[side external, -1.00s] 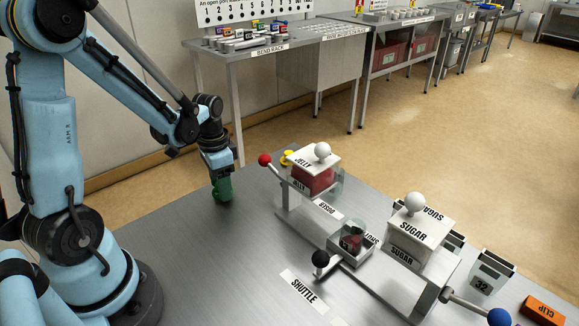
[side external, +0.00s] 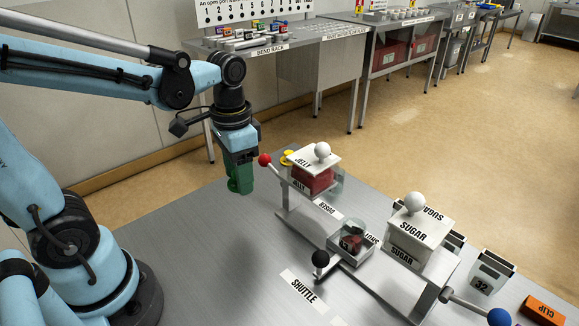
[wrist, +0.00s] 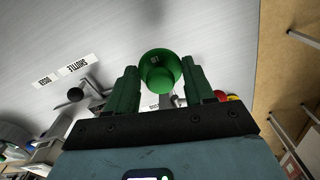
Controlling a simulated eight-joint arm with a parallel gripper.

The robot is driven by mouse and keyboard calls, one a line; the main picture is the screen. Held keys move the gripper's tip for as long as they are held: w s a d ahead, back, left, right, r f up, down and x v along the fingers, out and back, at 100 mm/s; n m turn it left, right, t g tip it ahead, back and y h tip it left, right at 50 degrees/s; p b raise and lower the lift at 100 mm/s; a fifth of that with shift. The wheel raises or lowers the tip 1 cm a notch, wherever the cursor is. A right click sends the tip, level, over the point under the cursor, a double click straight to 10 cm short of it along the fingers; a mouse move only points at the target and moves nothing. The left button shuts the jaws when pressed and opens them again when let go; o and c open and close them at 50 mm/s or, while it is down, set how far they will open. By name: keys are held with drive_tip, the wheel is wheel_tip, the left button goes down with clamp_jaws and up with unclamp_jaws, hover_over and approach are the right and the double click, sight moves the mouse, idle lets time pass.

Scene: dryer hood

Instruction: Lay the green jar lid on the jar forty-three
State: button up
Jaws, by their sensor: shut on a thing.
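The green jar lid (wrist: 162,68) is between the two green fingers of my gripper (wrist: 160,82) in the wrist view. My gripper (side external: 240,180) is shut on it and holds it above the table, left of the jelly hopper. In the side view the lid (side external: 233,185) is hard to tell from the green fingers. A small clear jar with red contents (side external: 354,242) sits in the shuttle at the middle of the machine, to the right of and below my gripper in the picture. It bears a dark label, too small to read surely; it may be jar forty-three.
The jelly hopper (side external: 314,178) with a red-knobbed lever (side external: 265,160) stands close right of my gripper. The sugar hopper (side external: 416,240) is farther right. A black-knobbed lever (side external: 321,259) stands in front of the shuttle. The steel table (side external: 200,245) is bare at front left.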

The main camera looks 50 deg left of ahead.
wheel_tip(320, 180, up, 13)
hover_over(353, 226)
drive_tip(key=shift+f, duration=7.3)
drive_tip(key=shift+f, duration=1.05)
drive_tip(key=o, duration=1.1)
drive_tip(key=shift+o, duration=0.2)
